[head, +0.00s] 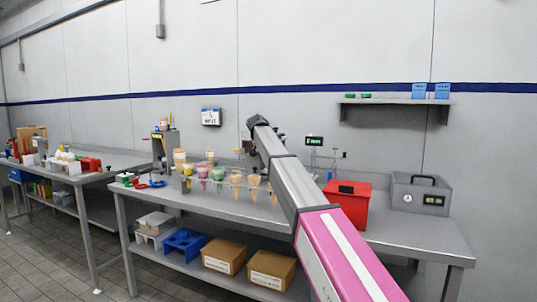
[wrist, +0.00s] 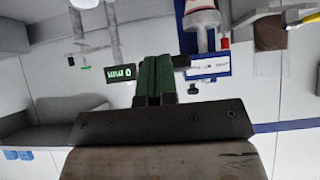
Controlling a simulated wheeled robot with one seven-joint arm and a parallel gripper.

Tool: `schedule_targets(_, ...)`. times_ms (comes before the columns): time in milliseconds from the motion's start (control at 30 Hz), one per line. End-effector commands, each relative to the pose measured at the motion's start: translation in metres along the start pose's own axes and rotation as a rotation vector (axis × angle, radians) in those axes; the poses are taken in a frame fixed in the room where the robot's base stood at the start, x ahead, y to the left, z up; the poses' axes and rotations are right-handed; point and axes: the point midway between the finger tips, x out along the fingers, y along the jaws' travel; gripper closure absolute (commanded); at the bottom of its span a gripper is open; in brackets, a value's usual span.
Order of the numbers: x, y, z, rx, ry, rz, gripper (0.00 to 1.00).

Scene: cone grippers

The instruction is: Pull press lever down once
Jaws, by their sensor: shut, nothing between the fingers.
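My gripper (head: 255,121) shows in the head view as a dark end on my raised arm, above the back of the bench. In the wrist view its dark green fingers (wrist: 153,76) are closed together with nothing between them. I cannot clearly make out a press lever in either view. A grey machine (head: 172,146) with a small display stands at the bench's left end, left of my gripper. Thin grey posts (head: 334,160) stand near a green-lit display (head: 314,141) right of my arm. The display also shows in the wrist view (wrist: 121,73). My arm hides part of the bench.
The bench (head: 420,234) holds a rack of several filled cones (head: 236,178), a red box (head: 346,205) and a grey case (head: 421,194). A wall shelf (head: 394,101) is at right. Cardboard boxes (head: 271,270) sit below. A second table (head: 115,160) is at left.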

Motion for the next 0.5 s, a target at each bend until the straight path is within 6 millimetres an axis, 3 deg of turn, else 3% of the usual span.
schedule_targets(200,-0.045,0.001,0.005,0.001,0.002,-0.001,1.00)
schedule_targets(500,-0.074,0.001,0.006,0.001,0.003,0.000,1.00)
